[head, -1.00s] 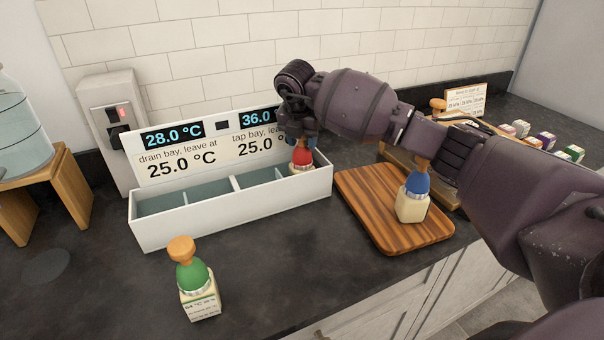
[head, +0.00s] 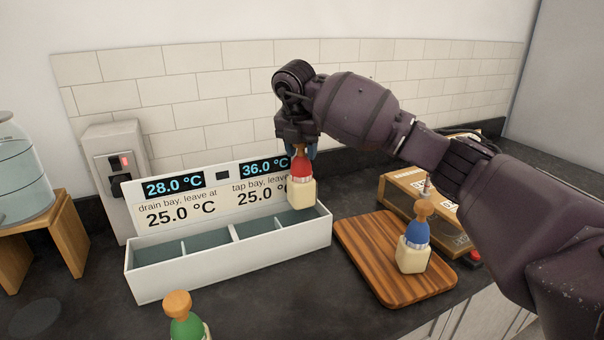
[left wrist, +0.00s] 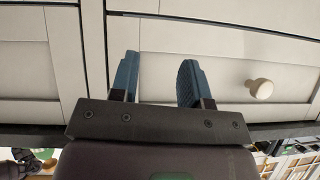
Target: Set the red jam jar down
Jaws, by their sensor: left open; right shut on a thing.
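The red jam jar (head: 301,191) has a cream body and a red top. My right gripper (head: 303,150) is shut on its top and holds it upright above the right end of the white divided box (head: 237,262). The jar's base looks clear of the bay floor; whether it touches the rim I cannot tell. My left gripper (left wrist: 158,80) shows only in the left wrist view, open and empty in front of pale cabinet fronts.
A blue-topped jar (head: 412,256) stands on a striped wooden board (head: 375,270) at the right. A green-topped jar (head: 186,325) stands at the front left. Temperature displays (head: 174,187) back the box. A glass dispenser (head: 20,170) stands on a wooden stand at the left.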

